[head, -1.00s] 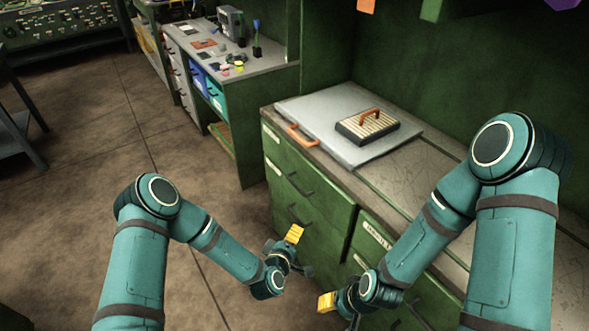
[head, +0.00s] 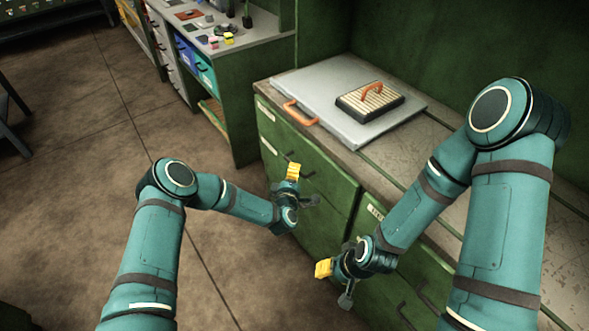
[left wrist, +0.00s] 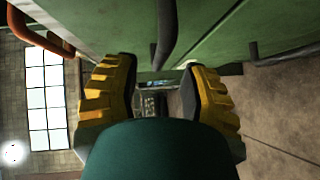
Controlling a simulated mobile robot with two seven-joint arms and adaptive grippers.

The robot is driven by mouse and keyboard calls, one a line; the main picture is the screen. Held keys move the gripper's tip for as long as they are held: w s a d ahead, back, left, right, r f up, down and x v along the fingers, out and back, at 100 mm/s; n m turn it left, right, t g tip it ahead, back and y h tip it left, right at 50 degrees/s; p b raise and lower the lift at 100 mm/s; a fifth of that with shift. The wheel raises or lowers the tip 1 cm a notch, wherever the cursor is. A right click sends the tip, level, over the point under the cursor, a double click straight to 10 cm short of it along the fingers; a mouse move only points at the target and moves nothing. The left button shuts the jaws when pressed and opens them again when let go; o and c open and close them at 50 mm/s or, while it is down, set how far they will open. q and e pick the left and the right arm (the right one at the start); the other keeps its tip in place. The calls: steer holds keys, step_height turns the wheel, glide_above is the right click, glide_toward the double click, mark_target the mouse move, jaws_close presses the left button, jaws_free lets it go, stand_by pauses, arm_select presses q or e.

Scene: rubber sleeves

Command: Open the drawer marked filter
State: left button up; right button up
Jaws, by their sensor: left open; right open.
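The green cabinet (head: 340,185) has drawers with dark bar handles and pale labels. I cannot read the word on the upper left drawer's label (head: 266,112), nor the one on the right column's label (head: 378,212). My left gripper (head: 293,172), with yellow fingertips, is open in front of the left drawers. It partly hides the upper handle (head: 308,175). In the left wrist view a dark handle (left wrist: 166,32) lies ahead, lined up between the spread fingers; contact is not clear. My right gripper (head: 325,268) is open and empty, lower, before the right drawers.
On the cabinet top lie a grey slab with an orange handle (head: 300,112) and a ribbed block (head: 370,100) with another orange handle. A second bench (head: 215,75) with small items stands behind at the left. The brown floor (head: 85,200) at left is clear.

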arm_select(q)
steer(key=shift+w+d+f+b, duration=0.15)
steer(key=shift+w+b, duration=0.05)
steer(key=shift+w, duration=0.85)
steer(key=shift+w+d+f+b, duration=0.15)
steer(key=shift+w+b, duration=0.05)
steer(key=shift+w, duration=0.8)
jaws_close()
